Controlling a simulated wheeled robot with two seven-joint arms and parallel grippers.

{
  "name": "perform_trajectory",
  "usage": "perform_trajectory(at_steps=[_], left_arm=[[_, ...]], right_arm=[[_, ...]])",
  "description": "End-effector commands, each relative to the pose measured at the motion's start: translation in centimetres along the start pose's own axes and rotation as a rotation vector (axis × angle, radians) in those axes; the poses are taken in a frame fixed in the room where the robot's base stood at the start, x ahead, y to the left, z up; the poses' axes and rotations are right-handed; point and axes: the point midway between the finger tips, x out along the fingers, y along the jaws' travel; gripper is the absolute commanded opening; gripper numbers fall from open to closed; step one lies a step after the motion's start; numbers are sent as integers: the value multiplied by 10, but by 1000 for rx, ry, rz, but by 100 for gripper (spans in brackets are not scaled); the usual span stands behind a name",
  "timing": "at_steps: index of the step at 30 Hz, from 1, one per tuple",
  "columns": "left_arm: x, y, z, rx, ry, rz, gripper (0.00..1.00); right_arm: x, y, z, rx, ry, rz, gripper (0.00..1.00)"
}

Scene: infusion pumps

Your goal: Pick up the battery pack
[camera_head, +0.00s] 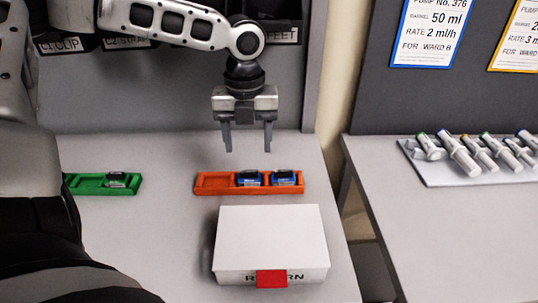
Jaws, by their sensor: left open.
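Two small dark packs with blue sides, which look like battery packs, sit side by side in the orange tray (214,182). One is the middle pack (250,179) and the other is the right-hand pack (284,178). The tray's left compartment is empty. Another dark pack (116,180) sits in the green tray (84,184) at the left. My left gripper (247,148) is open and empty, fingers pointing down, above and behind the orange tray and apart from it. My right gripper is not in view.
A white box (268,233) with a red tab and partly covered lettering stands in front of the orange tray. Labelled bins (62,45) line the back. A second table at the right holds a tray of syringes (455,150). The table between the trays is clear.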

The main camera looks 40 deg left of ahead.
Motion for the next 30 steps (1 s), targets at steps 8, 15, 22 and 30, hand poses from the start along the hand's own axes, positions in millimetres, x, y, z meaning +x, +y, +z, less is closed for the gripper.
perform_trajectory(at_steps=[8, 15, 22, 30], left_arm=[[35, -2, -6, 2, 4, 4, 58], [63, -2, -7, -1, 2, 1, 58], [64, -2, -6, 0, 0, -2, 58], [64, -3, -6, 0, -1, -2, 22]], right_arm=[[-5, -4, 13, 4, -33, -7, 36], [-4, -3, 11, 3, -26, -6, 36], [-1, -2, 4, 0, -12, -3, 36], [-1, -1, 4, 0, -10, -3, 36]])
